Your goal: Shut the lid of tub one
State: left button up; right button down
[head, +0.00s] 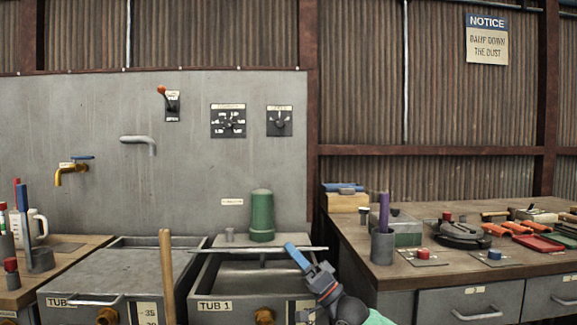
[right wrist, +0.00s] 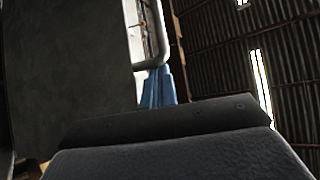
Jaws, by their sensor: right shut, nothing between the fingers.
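Tub one (head: 215,307) is the grey box with the "TUB 1" label, low in the middle of the head view. Its dark opening shows below its lid (head: 225,249), a thin grey plate seen nearly edge-on and standing clear of the tub's front rim. My right gripper (head: 293,250) is shut and empty, its blue fingers at the right part of the lid's edge. In the right wrist view, the blue fingers (right wrist: 157,88) are close to a bent grey bar (right wrist: 150,65) beside a large dark panel; I cannot tell whether they touch. My left gripper is not in view.
A shut grey tub (head: 120,268) stands at left, with a wooden handle (head: 166,275) upright before it. A green cylinder (head: 261,215) stands behind tub one. The right bench (head: 350,240) holds a purple-handled tool (head: 384,211) in a cup and other tools.

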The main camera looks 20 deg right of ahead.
jog(key=f, duration=0.1)
jog(key=s+f, duration=0.1)
jog(key=f, duration=0.1)
jog(key=shift+a+f+b, duration=0.15)
jog(key=shift+b, duration=0.2)
dwell(0.3)
jog(key=shift+f, duration=0.1)
dwell(0.4)
